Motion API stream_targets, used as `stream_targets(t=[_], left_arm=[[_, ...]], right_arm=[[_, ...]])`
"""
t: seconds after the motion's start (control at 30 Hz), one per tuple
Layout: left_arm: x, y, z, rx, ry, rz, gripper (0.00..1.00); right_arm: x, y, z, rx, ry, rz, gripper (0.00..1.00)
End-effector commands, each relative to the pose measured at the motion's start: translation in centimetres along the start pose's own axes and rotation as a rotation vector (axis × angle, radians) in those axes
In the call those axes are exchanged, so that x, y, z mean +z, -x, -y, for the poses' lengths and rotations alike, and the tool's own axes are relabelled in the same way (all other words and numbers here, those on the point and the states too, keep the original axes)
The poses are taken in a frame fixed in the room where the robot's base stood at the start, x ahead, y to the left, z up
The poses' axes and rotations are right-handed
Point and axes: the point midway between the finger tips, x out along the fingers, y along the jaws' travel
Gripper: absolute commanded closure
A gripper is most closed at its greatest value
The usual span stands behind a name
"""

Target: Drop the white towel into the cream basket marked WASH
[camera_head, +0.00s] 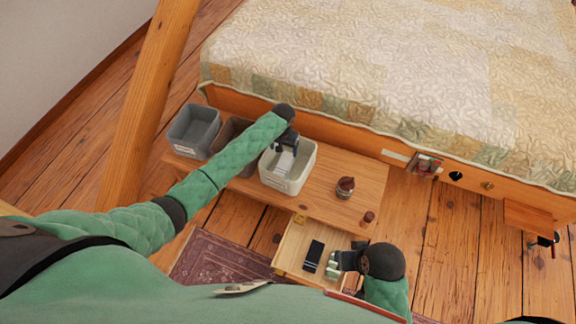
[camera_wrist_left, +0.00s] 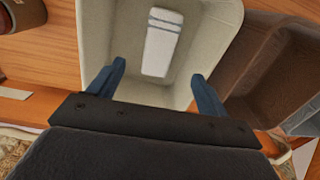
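The white towel (camera_wrist_left: 162,42), folded and with grey stripes near one end, lies inside the cream basket (camera_wrist_left: 108,30) in the left wrist view. In the head view the towel (camera_head: 284,163) shows inside the cream basket (camera_head: 308,158) on the low wooden bench. The WASH marking cannot be read. My left gripper (camera_head: 287,143) is over the basket. In the left wrist view its two blue fingers (camera_wrist_left: 158,78) are wide apart, with nothing between them and the towel below. My right gripper (camera_head: 337,262) is low over the open drawer; its fingertips are too small to judge.
A grey basket (camera_head: 193,130) and a brown basket (camera_head: 229,133), partly behind my left arm, stand left of the cream one. A dark jar (camera_head: 345,187) stands on the bench. The open drawer (camera_head: 297,246) holds a black item and small green items. The bed stands behind.

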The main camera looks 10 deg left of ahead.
Motion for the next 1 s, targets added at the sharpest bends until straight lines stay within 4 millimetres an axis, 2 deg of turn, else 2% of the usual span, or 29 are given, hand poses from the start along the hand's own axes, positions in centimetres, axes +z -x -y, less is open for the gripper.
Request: stream_targets(t=[0.27, 0.37, 0.7, 0.83, 1.0], left_arm=[[0.0, 0.2, 0.0, 0.0, 0.0, 0.0, 0.22], [-0.1, 1.1, 0.0, 0.001, -0.001, -0.002, 0.22], [0.0, 6.1, 0.0, 0.001, 0.0, -0.001, 0.22], [0.0, 7.2, 0.0, 0.001, 0.0, -0.001, 0.22], [0.0, 7.8, 0.0, 0.0, 0.0, 0.001, 0.22]], right_arm=[[0.0, 0.0, 0.0, 0.0, 0.0, 0.0, 0.64], [0.1, -0.1, 0.0, 0.0, 0.0, 0.0, 0.64], [0.1, -0.8, 0.2, -0.009, 0.003, -0.011, 0.64], [0.0, -0.9, 0.4, -0.012, 0.004, -0.019, 0.64], [-0.1, -0.9, 0.5, -0.014, 0.006, -0.019, 0.64]])
